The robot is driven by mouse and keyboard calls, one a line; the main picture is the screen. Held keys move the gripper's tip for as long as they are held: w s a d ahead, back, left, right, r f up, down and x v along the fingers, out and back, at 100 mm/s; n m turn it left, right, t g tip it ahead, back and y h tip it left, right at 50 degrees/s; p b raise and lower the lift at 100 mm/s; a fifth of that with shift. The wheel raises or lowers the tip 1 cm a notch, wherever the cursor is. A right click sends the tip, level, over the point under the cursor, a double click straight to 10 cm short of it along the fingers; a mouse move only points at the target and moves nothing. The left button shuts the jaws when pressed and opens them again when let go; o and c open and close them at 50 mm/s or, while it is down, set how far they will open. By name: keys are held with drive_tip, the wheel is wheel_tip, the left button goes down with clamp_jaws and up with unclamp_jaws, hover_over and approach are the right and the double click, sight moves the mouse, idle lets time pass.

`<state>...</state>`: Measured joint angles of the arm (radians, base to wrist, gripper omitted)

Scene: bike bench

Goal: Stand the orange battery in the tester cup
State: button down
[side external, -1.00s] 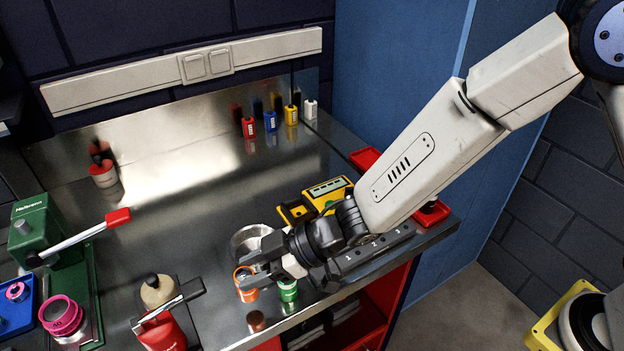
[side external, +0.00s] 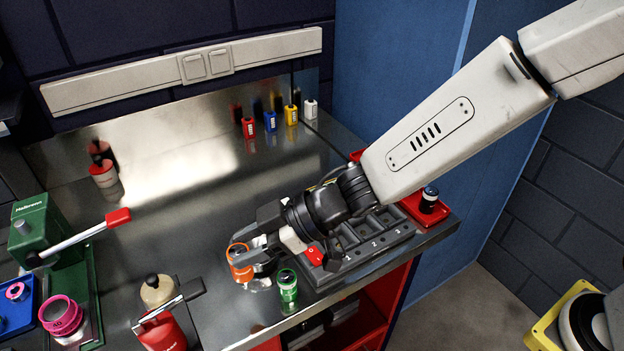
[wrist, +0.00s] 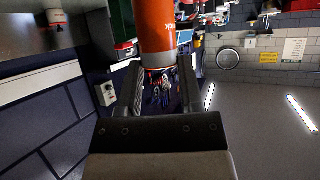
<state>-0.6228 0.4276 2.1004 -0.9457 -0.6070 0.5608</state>
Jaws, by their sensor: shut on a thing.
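My gripper (side external: 250,258) is shut on the orange battery (side external: 239,263) in the side view. The battery is near upright and appears lifted a little above the metal bench. In the wrist view the battery (wrist: 157,28) sits between the fingertips of my gripper (wrist: 159,70), with its lower end toward the palm. The yellow tester and its cup are hidden behind my gripper and wrist; only a sliver of yellow shows there.
A green battery (side external: 288,284) stands close to the right of my gripper. A black numbered rack (side external: 385,236) and a red tray (side external: 436,213) lie at the right edge.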

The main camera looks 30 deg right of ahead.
drive_tip(key=w+d+f+m+t+h, duration=0.2)
drive_tip(key=w+d+m+t, duration=0.2)
drive_tip(key=w+d, duration=1)
drive_tip(key=d, duration=0.3)
drive_tip(key=shift+d+h, duration=0.15)
drive_tip(key=shift+h, duration=0.25)
drive_tip(key=shift+w+f, duration=0.1)
drive_tip(key=shift+f, duration=0.1)
drive_tip(key=shift+f, duration=2.75)
drive_tip(key=shift+f, duration=0.2)
idle(2.0)
drive_tip(key=shift+r, duration=0.6)
